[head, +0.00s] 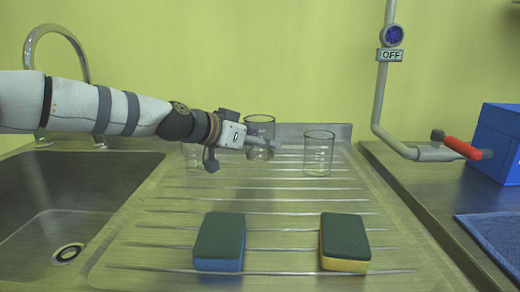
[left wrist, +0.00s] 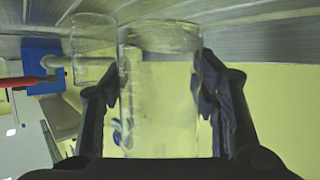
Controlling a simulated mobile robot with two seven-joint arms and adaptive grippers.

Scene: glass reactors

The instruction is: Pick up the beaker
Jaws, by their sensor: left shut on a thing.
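A clear glass beaker (head: 259,121) stands upright near the back of the grooved draining board, partly hidden by my left gripper (head: 262,143). In the left wrist view the beaker (left wrist: 160,105) is between the two dark fingers of my left gripper (left wrist: 162,72), which is shut on its sides. I cannot tell whether its base touches the board. A second clear beaker (head: 318,155) stands apart to the right, and it also shows in the left wrist view (left wrist: 92,48). A third beaker (head: 190,155) is partly hidden behind my left arm. My right gripper is out of view.
Two sponges, one blue and green (head: 220,240), one yellow and green (head: 345,240), lie at the front of the draining board (head: 280,205). A sink (head: 60,210) is at left. A grey pipe with red handle (head: 460,146), blue box (head: 497,143) and blue cloth (head: 495,240) are at right.

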